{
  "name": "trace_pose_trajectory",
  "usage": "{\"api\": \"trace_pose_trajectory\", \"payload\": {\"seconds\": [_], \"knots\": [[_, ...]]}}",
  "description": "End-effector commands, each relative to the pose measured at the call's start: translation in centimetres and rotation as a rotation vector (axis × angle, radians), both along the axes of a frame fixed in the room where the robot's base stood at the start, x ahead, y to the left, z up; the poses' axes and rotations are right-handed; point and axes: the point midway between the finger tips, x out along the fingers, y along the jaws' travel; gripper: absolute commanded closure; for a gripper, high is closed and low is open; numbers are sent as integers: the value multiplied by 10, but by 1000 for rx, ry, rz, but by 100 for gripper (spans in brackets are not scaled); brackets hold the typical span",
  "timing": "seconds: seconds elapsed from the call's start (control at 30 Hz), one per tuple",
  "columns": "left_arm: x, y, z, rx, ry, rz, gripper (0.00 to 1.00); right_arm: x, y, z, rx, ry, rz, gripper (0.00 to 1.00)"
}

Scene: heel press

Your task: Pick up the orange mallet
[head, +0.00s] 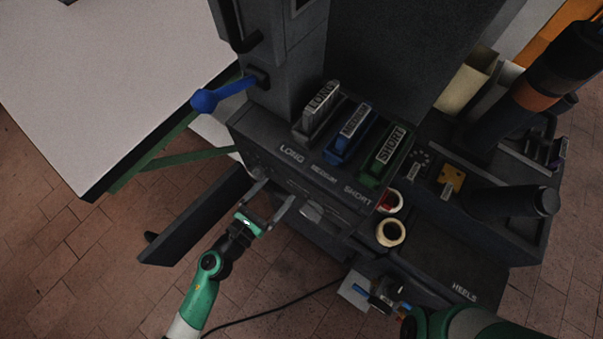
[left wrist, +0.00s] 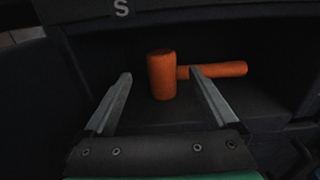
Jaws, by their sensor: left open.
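The orange mallet shows in the left wrist view, with its upright cylinder head (left wrist: 161,76) and its handle (left wrist: 228,69) pointing right. It is in a dark recess of the machine. In the head view I cannot make it out. My left gripper (head: 276,193) is open and empty at the machine's front, below the LONG and MEDIUM labels. In the left wrist view the mallet head is between its fingers in the picture, apparently beyond them, and the right finger crosses in front of the handle. My right gripper (head: 383,300) is small and dark at the bottom; its jaws are unclear.
A dark open door panel (head: 197,216) stands left of my left gripper. LONG (head: 318,110), MEDIUM (head: 350,135) and SHORT (head: 385,155) blocks sit on top of the machine. A blue lever (head: 222,93) sticks out left. Tape rolls (head: 390,232) and a HEELS bin (head: 450,265) are at right.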

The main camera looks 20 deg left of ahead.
Motion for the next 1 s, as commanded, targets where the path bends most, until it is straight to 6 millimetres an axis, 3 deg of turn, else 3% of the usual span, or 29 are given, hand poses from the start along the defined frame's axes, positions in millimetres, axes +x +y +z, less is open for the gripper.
{"api": "trace_pose_trajectory", "payload": {"seconds": [0.1, 0.33, 0.6, 0.87, 1.0], "knots": [[16, -4, 0, -1, -1, -2, 7, 0, 0, -2, 0, 1, 0, 54], [26, -7, 2, 0, -1, -2, 7, 0, 0, -1, 0, 0, 0, 54], [66, -18, 7, 0, -2, -2, 7, 0, 0, -5, 0, 0, 0, 54], [70, -19, 7, -1, -1, -1, 7, 0, 0, -4, 0, 1, 0, 54], [70, -19, 7, -1, -1, -1, 33, 0, 0, -4, 0, 1, 0, 54]]}}
